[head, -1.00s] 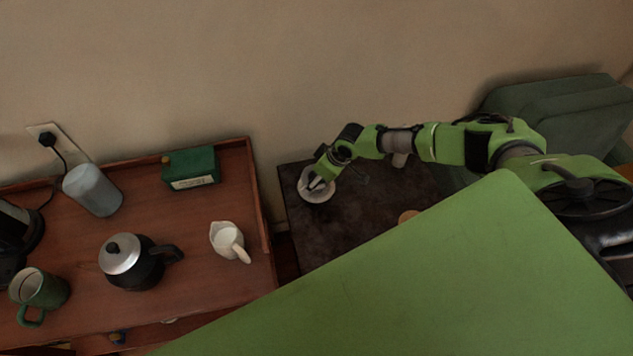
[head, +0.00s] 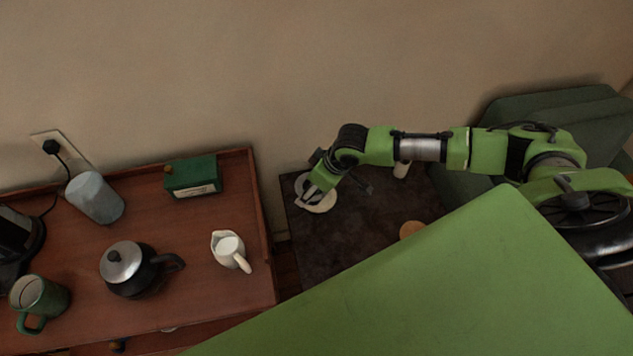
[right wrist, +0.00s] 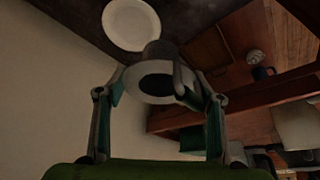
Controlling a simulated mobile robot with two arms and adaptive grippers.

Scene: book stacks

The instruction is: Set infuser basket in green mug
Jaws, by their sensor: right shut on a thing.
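The green mug (head: 41,298) stands upright at the left front of the wooden cart top, its handle toward the front. My right gripper (head: 312,188) is over the white saucer (head: 322,206) on the dark table. In the right wrist view, the right gripper (right wrist: 152,80) is shut on the grey infuser basket (right wrist: 160,52), with its ring-shaped rim toward the camera. The basket looks apart from the saucer (right wrist: 131,22), which lies beyond it. In the head view the basket is mostly hidden by the fingers. My left gripper is not in view.
On the cart (head: 190,290) stand a black kettle with a silver lid (head: 128,268), a white creamer (head: 229,249), a green box (head: 193,177) and a grey canister (head: 95,197). The cart's raised edge (head: 263,207) faces the dark table (head: 345,237). A round tan item (head: 411,229) lies there.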

